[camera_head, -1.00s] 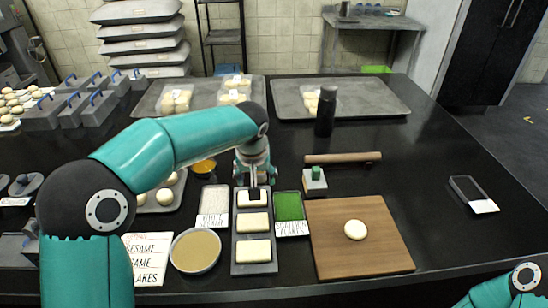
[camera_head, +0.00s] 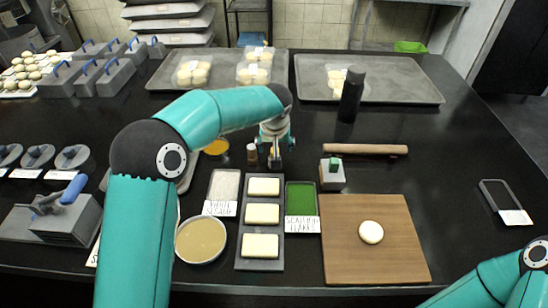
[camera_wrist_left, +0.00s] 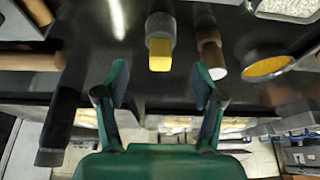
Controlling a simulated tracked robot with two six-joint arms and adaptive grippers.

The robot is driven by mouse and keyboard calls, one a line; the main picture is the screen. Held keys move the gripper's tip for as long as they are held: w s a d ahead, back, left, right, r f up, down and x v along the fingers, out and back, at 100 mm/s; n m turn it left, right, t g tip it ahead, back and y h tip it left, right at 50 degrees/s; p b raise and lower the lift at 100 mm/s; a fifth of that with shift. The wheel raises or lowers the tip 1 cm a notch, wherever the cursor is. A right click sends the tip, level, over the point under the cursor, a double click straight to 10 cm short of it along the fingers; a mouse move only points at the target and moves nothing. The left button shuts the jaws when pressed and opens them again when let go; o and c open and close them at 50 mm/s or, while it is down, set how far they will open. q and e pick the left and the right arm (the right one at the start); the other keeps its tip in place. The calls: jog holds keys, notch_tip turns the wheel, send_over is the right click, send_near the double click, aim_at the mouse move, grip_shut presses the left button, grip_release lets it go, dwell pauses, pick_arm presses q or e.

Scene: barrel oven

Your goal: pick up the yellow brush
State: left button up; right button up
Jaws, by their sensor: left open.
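The yellow brush (camera_wrist_left: 160,55) shows in the left wrist view as a yellow block end with a grey part above it. It lies ahead of my left gripper (camera_wrist_left: 160,86), centred between the two spread fingers and apart from them. The gripper is open and empty. In the head view my left gripper (camera_head: 275,160) points down just beyond the far end of the tray of dough pieces. It hides most or all of the brush there. My right arm shows at the lower right, but its gripper is out of the picture.
A brown bottle (camera_head: 252,154) stands close to the left of my left gripper, with an orange bowl (camera_head: 216,146) further left. A grey block with a green top (camera_head: 332,173), a rolling pin (camera_head: 365,149) and a black bottle (camera_head: 350,95) are to the right. The dough tray (camera_head: 238,255) lies nearer.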

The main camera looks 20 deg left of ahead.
pick_arm(q)
jog(key=p+x, duration=0.1)
jog(key=x, duration=0.4)
jog(key=shift+w+a+f+p, duration=0.1)
jog(key=shift+w+f+p, duration=0.15)
jog(key=shift+f, duration=0.3)
jog(key=c, duration=1.2)
jog(key=shift+o, duration=0.2)
jog(key=shift+r, duration=0.2)
jog(key=shift+r, duration=0.65)
notch_tip(320, 180, up, 18)
jog(key=shift+r+p, duration=0.2)
jog(key=shift+p, duration=0.25)
